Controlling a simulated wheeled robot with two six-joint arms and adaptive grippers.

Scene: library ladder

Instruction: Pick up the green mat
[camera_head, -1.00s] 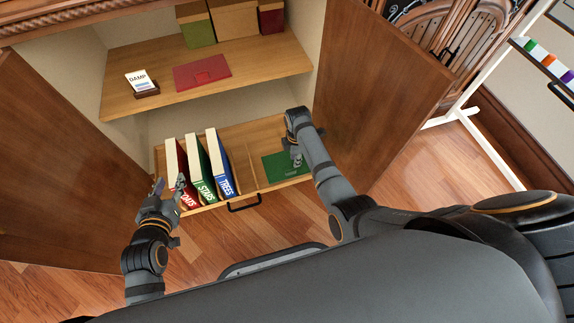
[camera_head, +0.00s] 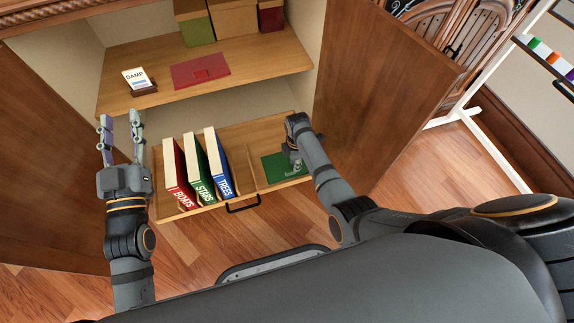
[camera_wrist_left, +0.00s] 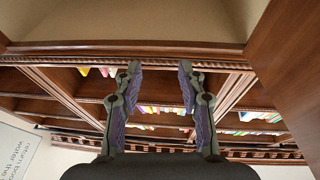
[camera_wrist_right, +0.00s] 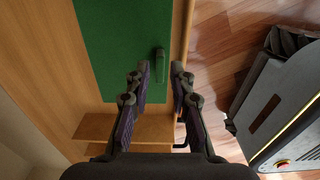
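The green mat (camera_head: 272,170) lies flat in the right compartment of the pulled-out wooden drawer. In the right wrist view the mat (camera_wrist_right: 115,45) fills the upper middle, with a dark green handle-like tab (camera_wrist_right: 159,66) near its edge. My right gripper (camera_head: 296,170) is over the mat's right part in the head view. In the right wrist view my right gripper (camera_wrist_right: 160,75) is open, its fingers apart near the tab; I cannot tell whether they touch the mat. My left gripper (camera_head: 121,122) is open and empty, raised left of the drawer. It also shows open in the left wrist view (camera_wrist_left: 160,75).
Books labelled BOATS (camera_head: 177,175), STARS (camera_head: 195,168) and TREES (camera_head: 219,163) stand in the drawer's left part. A shelf above holds a red folder (camera_head: 200,71) and a DAMP card (camera_head: 138,80). Open cabinet doors flank the drawer, the right door (camera_head: 385,85) close to my right arm.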

